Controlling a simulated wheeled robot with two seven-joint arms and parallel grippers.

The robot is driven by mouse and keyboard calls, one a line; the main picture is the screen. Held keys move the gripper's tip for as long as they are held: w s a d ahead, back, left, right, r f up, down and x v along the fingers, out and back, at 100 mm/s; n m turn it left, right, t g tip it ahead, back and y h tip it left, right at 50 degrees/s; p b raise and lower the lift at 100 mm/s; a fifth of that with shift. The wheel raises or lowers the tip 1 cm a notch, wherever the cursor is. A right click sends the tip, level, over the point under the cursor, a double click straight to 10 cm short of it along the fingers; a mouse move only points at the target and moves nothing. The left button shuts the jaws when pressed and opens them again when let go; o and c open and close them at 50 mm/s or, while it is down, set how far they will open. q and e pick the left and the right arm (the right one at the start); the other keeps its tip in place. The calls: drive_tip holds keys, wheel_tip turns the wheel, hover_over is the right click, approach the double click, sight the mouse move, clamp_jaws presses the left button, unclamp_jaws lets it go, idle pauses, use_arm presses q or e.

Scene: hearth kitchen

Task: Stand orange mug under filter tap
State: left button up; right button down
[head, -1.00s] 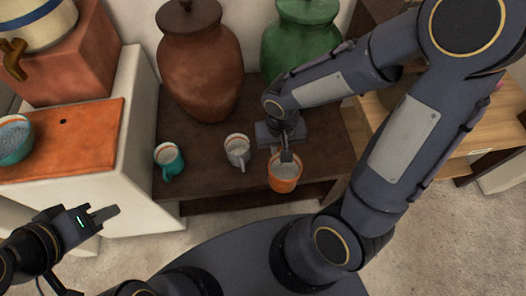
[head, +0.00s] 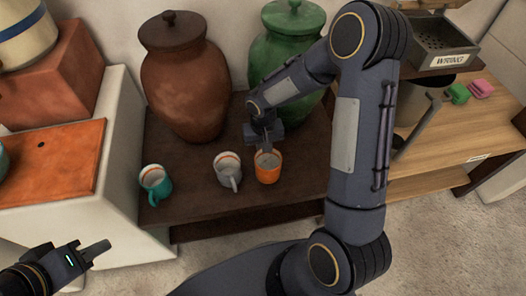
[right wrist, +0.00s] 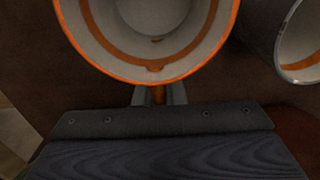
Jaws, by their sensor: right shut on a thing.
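The orange mug (head: 268,174) is upright over the dark wooden table, just right of the grey mug. My right gripper (head: 265,146) is behind it, shut on its handle side. The right wrist view shows the mug's orange rim (right wrist: 158,75) and pale inside close up, with an orange piece between the finger tips (right wrist: 159,95). I cannot tell whether its base touches the table. The white and blue filter crock (head: 28,42) stands at the upper left on a terracotta block; its tap is out of view. My left gripper (head: 97,251) is at the lower left, empty.
A grey mug (head: 226,172) and a teal mug (head: 154,179) stand on the dark table (head: 200,205). Brown (head: 185,85) and green (head: 270,60) lidded jars stand behind. An orange slab (head: 50,165) tops the white counter at left. A wooden bench (head: 450,130) is at right.

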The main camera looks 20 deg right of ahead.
drive_tip(key=shift+f, duration=0.65)
drive_tip(key=shift+f, duration=0.15)
drive_tip(key=c, duration=1.5)
unclamp_jaws()
